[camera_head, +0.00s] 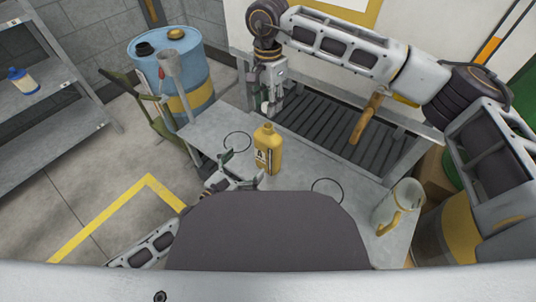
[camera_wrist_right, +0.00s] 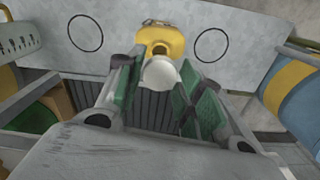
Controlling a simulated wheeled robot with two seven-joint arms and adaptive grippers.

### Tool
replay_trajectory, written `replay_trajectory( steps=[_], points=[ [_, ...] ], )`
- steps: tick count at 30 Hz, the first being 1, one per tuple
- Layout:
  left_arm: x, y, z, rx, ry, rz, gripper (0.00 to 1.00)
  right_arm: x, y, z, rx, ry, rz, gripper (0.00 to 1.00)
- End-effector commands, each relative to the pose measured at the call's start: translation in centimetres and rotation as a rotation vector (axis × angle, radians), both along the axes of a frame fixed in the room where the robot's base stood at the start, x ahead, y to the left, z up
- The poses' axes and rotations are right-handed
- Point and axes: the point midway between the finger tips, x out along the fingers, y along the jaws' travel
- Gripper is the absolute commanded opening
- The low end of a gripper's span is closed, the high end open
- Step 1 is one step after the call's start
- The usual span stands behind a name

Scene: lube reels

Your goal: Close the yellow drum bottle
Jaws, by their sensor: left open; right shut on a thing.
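The yellow drum bottle (camera_head: 267,158) stands upright on the grey workbench. In the right wrist view the bottle (camera_wrist_right: 155,33) shows beyond my fingers, with a dark spot at its neck partly behind a white round cap. My right gripper (camera_head: 268,106) is above and behind the bottle, apart from it. In the wrist view my right gripper (camera_wrist_right: 160,84) is shut on the white cap (camera_wrist_right: 160,72). My left gripper (camera_head: 238,172) is low at the bottle's left side, open with fingers spread; whether it touches the bottle I cannot tell.
The grey workbench (camera_head: 300,172) has two black circles marked on it and a slatted grate (camera_head: 325,130) behind. A wooden-handled tool (camera_head: 367,118) lies over the grate. A blue drum (camera_head: 180,75) stands at the back left.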

Motion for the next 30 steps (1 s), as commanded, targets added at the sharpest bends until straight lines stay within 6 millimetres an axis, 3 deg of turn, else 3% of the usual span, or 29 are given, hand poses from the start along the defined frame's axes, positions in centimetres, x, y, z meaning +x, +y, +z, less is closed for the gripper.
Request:
replay_trajectory(
  steps=[10, 30],
  points=[
    [0.01, 0.02, 0.01, -0.081, 0.057, 0.001, 1.00, 0.00, 0.00, 0.00, 0.000, 0.000, 0.144, 0.25],
    [0.42, -0.26, 0.01, -0.086, 0.061, 0.003, 1.00, 0.01, 0.01, 0.00, 0.000, 0.000, 0.149, 0.25]
  ],
)
